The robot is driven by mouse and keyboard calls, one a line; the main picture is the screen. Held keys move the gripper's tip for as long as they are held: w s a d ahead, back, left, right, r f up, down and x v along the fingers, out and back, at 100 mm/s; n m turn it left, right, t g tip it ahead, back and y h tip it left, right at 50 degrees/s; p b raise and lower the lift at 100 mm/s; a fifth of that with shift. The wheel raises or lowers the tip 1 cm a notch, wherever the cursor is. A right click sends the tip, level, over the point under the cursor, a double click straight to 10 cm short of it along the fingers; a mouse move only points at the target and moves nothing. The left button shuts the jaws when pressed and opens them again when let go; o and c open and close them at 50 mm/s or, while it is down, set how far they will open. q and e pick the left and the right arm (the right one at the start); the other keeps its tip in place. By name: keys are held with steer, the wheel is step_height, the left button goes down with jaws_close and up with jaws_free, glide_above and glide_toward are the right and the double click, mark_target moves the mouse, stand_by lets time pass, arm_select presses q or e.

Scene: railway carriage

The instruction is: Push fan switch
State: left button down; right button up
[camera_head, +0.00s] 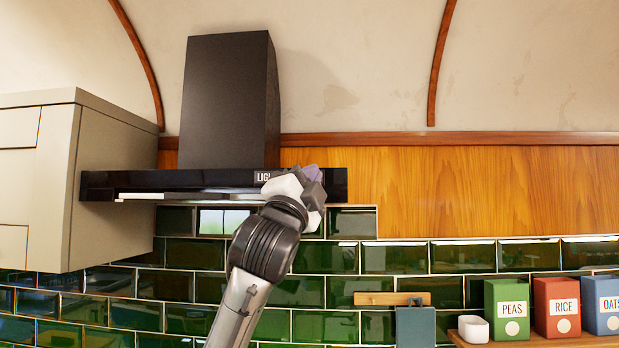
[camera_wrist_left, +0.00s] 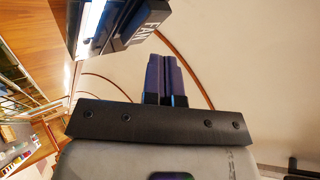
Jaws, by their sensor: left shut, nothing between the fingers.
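The black range hood (camera_head: 215,182) is on the tiled wall, and its front strip carries a partly covered white label starting "LIG" (camera_head: 266,176). My left gripper (camera_head: 313,174) is at the right part of this strip and hides what lies behind it. In the left wrist view the "FAN" label (camera_wrist_left: 151,20) shows on the dark hood strip (camera_wrist_left: 112,22), up and left of my shut, empty fingers (camera_wrist_left: 167,78). The fan switch itself is hard to make out. I cannot tell whether the fingers touch the hood. My right gripper is not in view.
A beige cabinet (camera_head: 112,180) stands left of the hood. Below right, a wooden shelf (camera_head: 540,341) holds green, red and blue tins and a white cup (camera_head: 473,328). A wooden bar (camera_head: 392,298) is fixed to the green tiles. The wooden panel (camera_head: 460,190) right of the hood is clear.

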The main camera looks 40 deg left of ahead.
arm_select(q)
steer(key=shift+w+a, duration=0.1)
steer(key=shift+w+a+p, duration=0.15)
steer(key=shift+w+p, duration=0.1)
steer(key=shift+p, duration=0.05)
steer(key=shift+w+a+p, duration=0.3)
steer(key=shift+w+p, duration=0.05)
steer(key=shift+w, duration=0.05)
stand_by(0.8)
steer(key=shift+s, duration=0.1)
steer(key=shift+s+d+b, duration=0.35)
steer(key=shift+s+d, duration=0.25)
steer(key=shift+s, duration=0.1)
